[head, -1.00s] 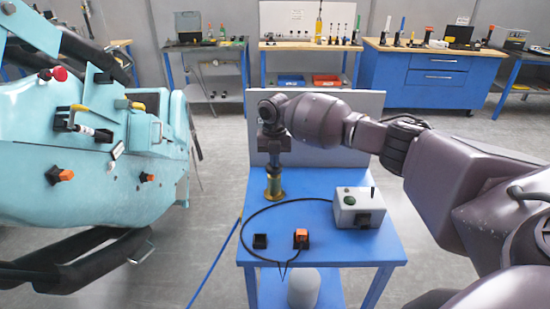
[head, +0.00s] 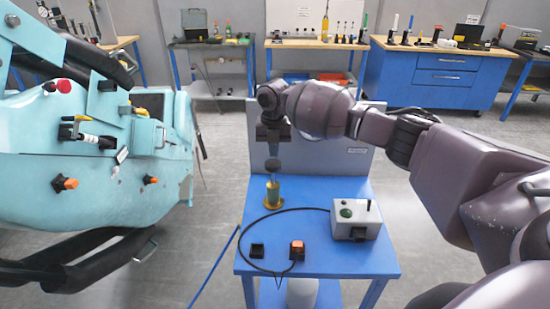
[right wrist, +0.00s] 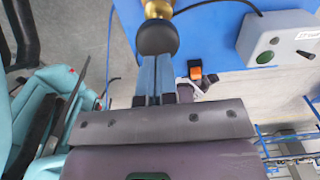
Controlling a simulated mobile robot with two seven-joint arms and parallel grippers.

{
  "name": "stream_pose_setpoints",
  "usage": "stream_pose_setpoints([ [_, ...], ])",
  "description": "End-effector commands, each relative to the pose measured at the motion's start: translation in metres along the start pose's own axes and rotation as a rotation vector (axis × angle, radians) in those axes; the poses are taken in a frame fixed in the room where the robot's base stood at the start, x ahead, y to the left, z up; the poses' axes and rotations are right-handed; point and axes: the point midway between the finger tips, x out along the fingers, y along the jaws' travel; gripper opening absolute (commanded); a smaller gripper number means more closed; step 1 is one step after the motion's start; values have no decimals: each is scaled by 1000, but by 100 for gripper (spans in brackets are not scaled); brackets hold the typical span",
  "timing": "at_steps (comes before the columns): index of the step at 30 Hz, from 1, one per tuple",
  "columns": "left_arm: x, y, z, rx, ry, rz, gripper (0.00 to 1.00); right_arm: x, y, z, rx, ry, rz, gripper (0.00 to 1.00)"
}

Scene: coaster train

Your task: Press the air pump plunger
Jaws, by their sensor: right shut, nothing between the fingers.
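The air pump (head: 272,194) is a brass cylinder standing upright at the back left of the blue table. Its plunger has a dark round knob (head: 272,165) that stands up above the brass body. My right gripper (head: 273,154) points down directly over the knob with its fingers shut and empty. In the right wrist view the black knob (right wrist: 157,36) lies right at the tips of the shut fingers (right wrist: 156,58). I cannot tell whether they touch it. My left gripper is not in view.
On the blue table (head: 320,262) are a grey box with a green button (head: 356,222), an orange switch (head: 297,250), a small black holder (head: 257,250) and a black cable. A grey panel stands behind. The teal coaster car (head: 90,190) is at left.

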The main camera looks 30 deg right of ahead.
Motion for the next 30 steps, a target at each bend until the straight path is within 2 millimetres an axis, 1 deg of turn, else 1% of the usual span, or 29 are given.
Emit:
stream_pose_setpoints([
  [1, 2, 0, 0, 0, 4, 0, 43, -11, 1, 1, -2, -4, 2, 0],
  [6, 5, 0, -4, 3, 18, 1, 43, -40, 1, 0, 0, -4, 2, 0],
  [12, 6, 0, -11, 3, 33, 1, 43, -60, 1, 0, -1, -3, 2, 0],
  [17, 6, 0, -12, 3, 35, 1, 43, -65, 1, 0, -1, -3, 2, 0],
  [30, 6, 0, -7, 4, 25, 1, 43, -65, 1, 0, -1, -2, 2, 0],
])
